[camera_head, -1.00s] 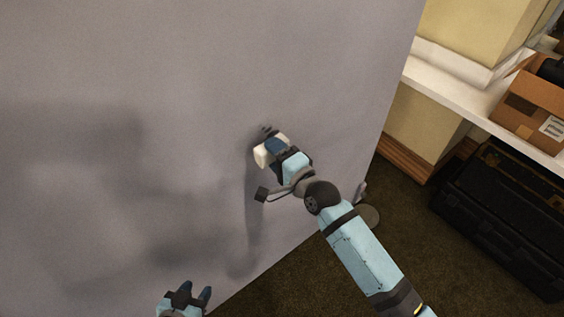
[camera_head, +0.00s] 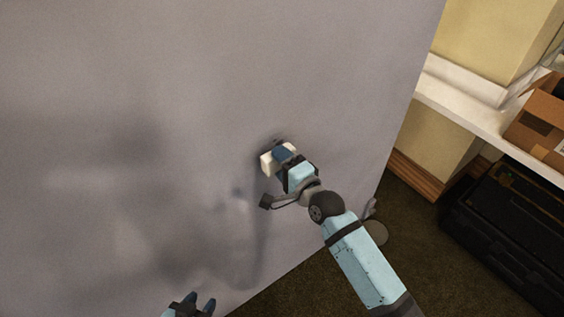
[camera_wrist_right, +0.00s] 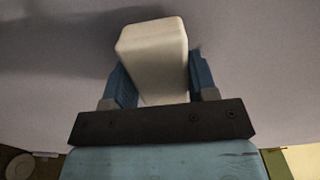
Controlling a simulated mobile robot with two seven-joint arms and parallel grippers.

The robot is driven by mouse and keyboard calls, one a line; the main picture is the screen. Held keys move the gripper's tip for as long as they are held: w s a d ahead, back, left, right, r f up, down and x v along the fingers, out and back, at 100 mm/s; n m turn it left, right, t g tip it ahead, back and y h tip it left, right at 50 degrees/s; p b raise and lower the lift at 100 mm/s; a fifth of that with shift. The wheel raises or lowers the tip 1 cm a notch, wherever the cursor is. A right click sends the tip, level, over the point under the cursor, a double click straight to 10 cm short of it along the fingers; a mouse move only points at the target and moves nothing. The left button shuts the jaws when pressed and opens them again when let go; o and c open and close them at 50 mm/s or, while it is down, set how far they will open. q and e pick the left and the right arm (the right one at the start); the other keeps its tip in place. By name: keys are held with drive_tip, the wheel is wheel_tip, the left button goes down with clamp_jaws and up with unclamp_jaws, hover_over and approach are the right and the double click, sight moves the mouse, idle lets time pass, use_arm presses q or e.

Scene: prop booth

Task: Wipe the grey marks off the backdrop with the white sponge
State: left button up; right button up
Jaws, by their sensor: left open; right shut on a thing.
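The backdrop (camera_head: 90,70) is a large grey-lilac sheet that fills the left and middle of the head view. My right gripper (camera_head: 277,160) is shut on the white sponge (camera_head: 266,164) close to the backdrop. The right wrist view shows the sponge (camera_wrist_right: 152,48) between two blue fingers; I cannot tell whether it touches the sheet. A dark grey mark (camera_head: 274,141) shows just above the sponge, partly hidden by the gripper. A faint spot (camera_head: 238,192) lies lower left; I cannot tell mark from shadow. My left gripper (camera_head: 200,302) is open and empty at the bottom edge.
Broad soft shadows lie across the backdrop's left half. Right of its edge are dark carpet (camera_head: 300,285), a white ledge (camera_head: 465,116) with a cardboard box (camera_head: 540,120), and a black case (camera_head: 510,235) on the floor. A round grey base (camera_head: 370,232) stands by the backdrop's edge.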

drive_tip(key=shift+x, duration=0.8)
